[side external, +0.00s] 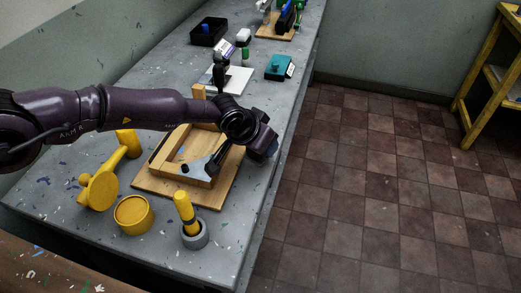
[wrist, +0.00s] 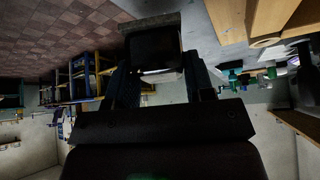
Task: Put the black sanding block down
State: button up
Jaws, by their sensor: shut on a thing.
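My gripper (wrist: 156,70) is shut on the black sanding block (wrist: 153,42), which sits between both fingers in the wrist view with a grey-brown face at its outer end. In the side view my gripper (side external: 269,146) is over the right edge of the grey bench (side external: 225,245), turned away from the camera. The block cannot be told apart there. Left of my gripper, a wooden frame (side external: 165,172) lies on a wooden board (side external: 150,195). A grey and black piece (side external: 207,165) lies across the frame's near right corner.
A yellow handled tool (side external: 98,190), a yellow round tub (side external: 133,213) and a yellow cylinder in a grey ring (side external: 186,212) stand at the near end. A teal box (side external: 281,66), white board (side external: 234,79) and black tray (side external: 209,31) are farther back. Bare bench lies at the near right.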

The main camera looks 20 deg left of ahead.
jog(key=shift+w+f, duration=0.1)
jog(key=shift+f, duration=1.5)
jog(key=shift+f, duration=0.1)
jog(key=o, duration=0.9)
jog(key=shift+f, duration=0.1)
jog(key=shift+s+r, duration=0.25)
jog(key=shift+r, duration=0.45)
jog(key=v, duration=1.1)
jog(key=shift+a, duration=0.15)
